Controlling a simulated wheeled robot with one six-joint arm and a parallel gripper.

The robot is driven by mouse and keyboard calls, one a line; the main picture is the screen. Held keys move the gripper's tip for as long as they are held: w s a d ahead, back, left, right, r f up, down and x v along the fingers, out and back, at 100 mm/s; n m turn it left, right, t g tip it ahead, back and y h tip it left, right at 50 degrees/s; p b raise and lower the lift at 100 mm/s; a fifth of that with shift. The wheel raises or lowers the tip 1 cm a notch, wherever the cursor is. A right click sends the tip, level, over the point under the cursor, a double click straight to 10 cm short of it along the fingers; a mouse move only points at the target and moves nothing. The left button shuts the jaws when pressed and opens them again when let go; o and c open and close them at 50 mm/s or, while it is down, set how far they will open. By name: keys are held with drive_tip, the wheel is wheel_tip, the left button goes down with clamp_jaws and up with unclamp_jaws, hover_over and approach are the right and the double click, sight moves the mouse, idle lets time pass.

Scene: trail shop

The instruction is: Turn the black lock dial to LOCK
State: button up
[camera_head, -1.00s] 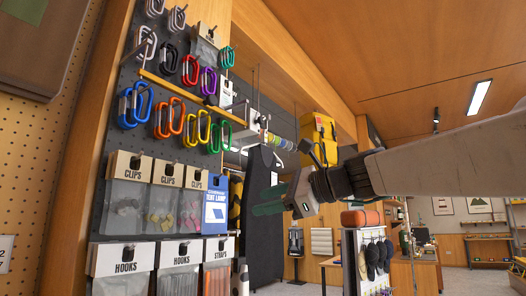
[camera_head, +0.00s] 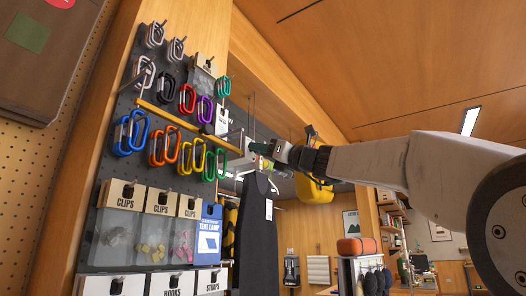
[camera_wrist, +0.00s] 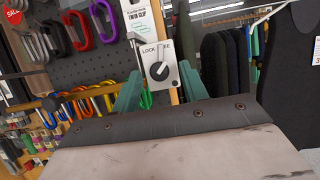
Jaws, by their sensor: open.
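The black lock dial (camera_wrist: 158,72) sits on a pale plate (camera_wrist: 152,83) in the wrist view. LOCK is printed at the plate's upper left, and a partly hidden word ending in "EE" at its upper right. The dial's light pointer stands nearly upright, leaning slightly right, between the two words. My gripper (camera_wrist: 161,90) is open and empty. Its green fingers stand to the left and right of the plate, and I cannot tell how far short of the dial they are. In the head view my gripper (camera_head: 262,149) is beside the pegboard's right edge, and the dial's face is not clear.
Several coloured carabiners (camera_head: 187,98) hang on the pegboard left of my gripper, above bagged clips (camera_head: 118,236). A yellow rail (camera_head: 188,124) runs along the board towards the lock. A dark hanging garment (camera_head: 257,225) is just below my gripper. A yellow bag (camera_head: 315,189) hangs behind my arm.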

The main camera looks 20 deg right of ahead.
drive_tip(key=shift+a, duration=0.1)
clamp_jaws()
drive_tip(key=shift+w, duration=0.1)
drive_tip(key=shift+n, duration=0.4)
drive_tip(key=n+g, duration=0.3)
drive_tip(key=n, duration=0.4)
drive_tip(key=n+g+y, duration=0.1)
drive_tip(key=n+g, duration=0.1)
drive_tip(key=n, duration=0.5)
drive_tip(key=r+n+g+y, duration=0.1)
drive_tip(key=n+g, duration=0.2)
drive_tip(key=n, duration=0.4)
drive_tip(key=shift+w+d+n+g, duration=0.3)
drive_tip(key=shift+d, duration=0.1)
